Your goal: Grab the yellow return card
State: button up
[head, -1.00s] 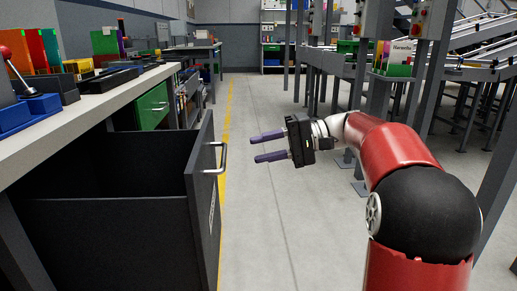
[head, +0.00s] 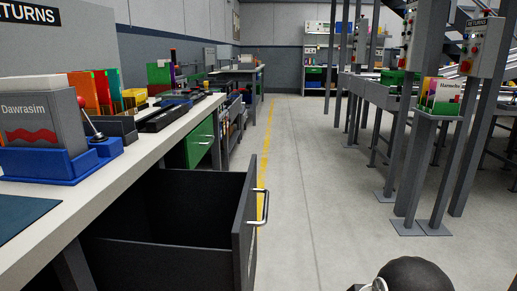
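No card that I can surely call the yellow return card shows. On the left bench, upright red, orange and green cards or folders (head: 103,90) stand behind a grey box marked Dawrasim (head: 40,118) in a blue tray (head: 45,160). A low yellow item (head: 135,97) lies just beyond them. My gripper is out of view; only a dark joint of my arm shows at the bottom right edge.
A dark drawer (head: 180,260) with a metal handle stands open from the left bench (head: 130,145). A RETURNS sign (head: 28,14) is at upper left. Grey posts (head: 425,110) and conveyor frames stand at right. The middle floor (head: 320,190) is clear.

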aim_at(141, 99)
jog(key=l+u, duration=0.25)
jog(key=u, duration=0.2)
jog(key=l+u, duration=0.25)
jog(key=u, duration=0.15)
jog(key=i+l, duration=0.5)
jog(key=i, duration=0.15)
jog(key=i+l, duration=0.55)
jog(key=i, duration=0.15)
jog(key=i+l, duration=0.5)
jog(key=i, duration=0.15)
